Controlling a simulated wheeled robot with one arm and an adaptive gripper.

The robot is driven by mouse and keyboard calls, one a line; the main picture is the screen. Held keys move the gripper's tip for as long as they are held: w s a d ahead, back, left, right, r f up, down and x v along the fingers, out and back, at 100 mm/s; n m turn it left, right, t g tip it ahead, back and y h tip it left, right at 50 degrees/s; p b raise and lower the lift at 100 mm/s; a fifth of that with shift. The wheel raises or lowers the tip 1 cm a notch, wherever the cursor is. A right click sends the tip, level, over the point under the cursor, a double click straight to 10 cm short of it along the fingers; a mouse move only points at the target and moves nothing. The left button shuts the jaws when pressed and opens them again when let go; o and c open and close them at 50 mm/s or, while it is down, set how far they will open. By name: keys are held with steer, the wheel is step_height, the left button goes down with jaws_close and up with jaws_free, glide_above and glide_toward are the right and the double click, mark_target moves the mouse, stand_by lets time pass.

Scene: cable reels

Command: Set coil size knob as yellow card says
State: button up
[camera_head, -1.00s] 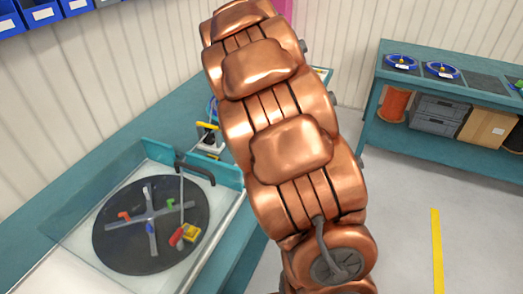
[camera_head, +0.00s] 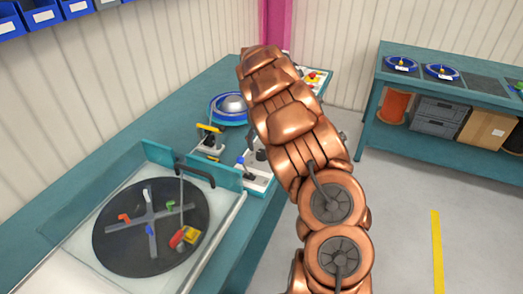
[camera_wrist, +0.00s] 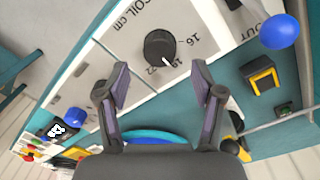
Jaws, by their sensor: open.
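In the wrist view, a round black knob (camera_wrist: 160,46) with a white pointer mark sits on a pale panel (camera_wrist: 205,22) marked "COIL cm". Its pointer faces the lower right of the picture, near printed numbers that seem to include 16 and 22 but are hard to read. My gripper (camera_wrist: 160,84) is open and empty, its fingers spread below the knob in the picture and apart from it. In the head view my arm hides the gripper and knob. I cannot make out a yellow card with readable writing.
A blue ball-topped lever (camera_wrist: 281,31) and a yellow-framed black switch (camera_wrist: 262,77) are right of the knob. In the head view, a black turntable (camera_head: 120,240) with coloured pegs and a blue reel (camera_head: 230,108) are on the teal bench. A second bench (camera_head: 455,89) stands at right.

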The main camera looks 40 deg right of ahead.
mark_target(261, 152)
steer(key=shift+f+p, duration=0.5)
steer(key=shift+f, duration=1.9)
steer(key=shift+c, duration=0.4)
steer(key=c, duration=1.1)
steer(key=shift+o, duration=0.2)
steer(key=shift+f+m+b, duration=0.1)
steer(key=shift+m+b, duration=0.3)
steer(key=shift+b, duration=0.05)
steer(key=shift+m+b, duration=0.3)
steer(key=m+b, duration=0.2)
steer(key=m, duration=0.1)
steer(key=m+b, duration=0.2)
steer(key=m, duration=0.1)
steer(key=shift+m, duration=0.4)
steer(key=shift+d+m+b, duration=0.1)
steer(key=shift+m+b, duration=0.45)
steer(key=shift+m, duration=1.25)
